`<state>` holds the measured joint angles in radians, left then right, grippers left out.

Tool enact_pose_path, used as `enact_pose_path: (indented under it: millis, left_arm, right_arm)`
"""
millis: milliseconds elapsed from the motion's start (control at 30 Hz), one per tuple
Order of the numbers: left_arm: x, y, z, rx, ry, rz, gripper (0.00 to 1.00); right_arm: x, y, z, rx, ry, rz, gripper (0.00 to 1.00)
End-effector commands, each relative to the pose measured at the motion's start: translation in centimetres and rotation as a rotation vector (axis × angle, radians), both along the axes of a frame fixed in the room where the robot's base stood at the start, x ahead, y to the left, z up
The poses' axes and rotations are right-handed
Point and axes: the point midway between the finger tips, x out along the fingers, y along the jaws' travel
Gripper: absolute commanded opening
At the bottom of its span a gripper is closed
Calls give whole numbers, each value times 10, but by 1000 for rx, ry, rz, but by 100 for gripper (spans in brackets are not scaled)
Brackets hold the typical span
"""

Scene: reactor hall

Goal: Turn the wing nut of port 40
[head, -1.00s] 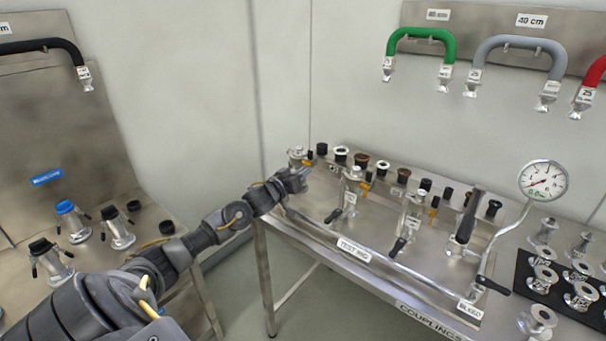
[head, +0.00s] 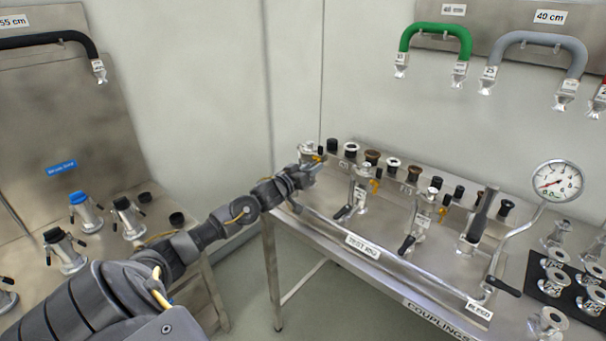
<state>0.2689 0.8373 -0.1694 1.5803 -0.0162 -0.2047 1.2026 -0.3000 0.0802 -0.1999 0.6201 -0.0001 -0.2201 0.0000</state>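My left gripper (head: 309,171) is at the far left end of the test rig, against or just in front of the leftmost metal port (head: 308,150). A small orange-brown part shows beside that port. The gripper and the port overlap in the picture, so the wing nut there is mostly hidden and I cannot tell whether the fingers touch it or are closed. Two more clamped ports, a middle one (head: 359,186) and a right one (head: 419,216), stand along the rig with black levers. No port number 40 is readable. My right gripper is not in view.
A row of black, white and brown caps (head: 393,165) stands behind the ports. A pressure gauge (head: 557,181) rises at the right on a bent pipe. Hoses, green (head: 436,29) and grey (head: 541,38), hang on the wall. A left bench holds several fittings (head: 86,208).

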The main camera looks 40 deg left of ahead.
Motion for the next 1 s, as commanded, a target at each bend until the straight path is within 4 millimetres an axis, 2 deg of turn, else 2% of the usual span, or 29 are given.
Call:
enact_pose_path:
  millis: [300, 500, 700, 1000]
  left_arm:
    - [-55, -1, -3, 3, 4, -1, 32]
    - [-85, -1, -2, 2, 1, 1, 32]
    - [-99, -1, 0, 1, -2, 2, 32]
    - [-102, -1, 1, 1, -2, 2, 32]
  right_arm:
    - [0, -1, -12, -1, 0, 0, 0]
    - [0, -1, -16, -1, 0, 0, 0]
    - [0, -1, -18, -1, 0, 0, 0]
    - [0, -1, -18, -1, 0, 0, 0]
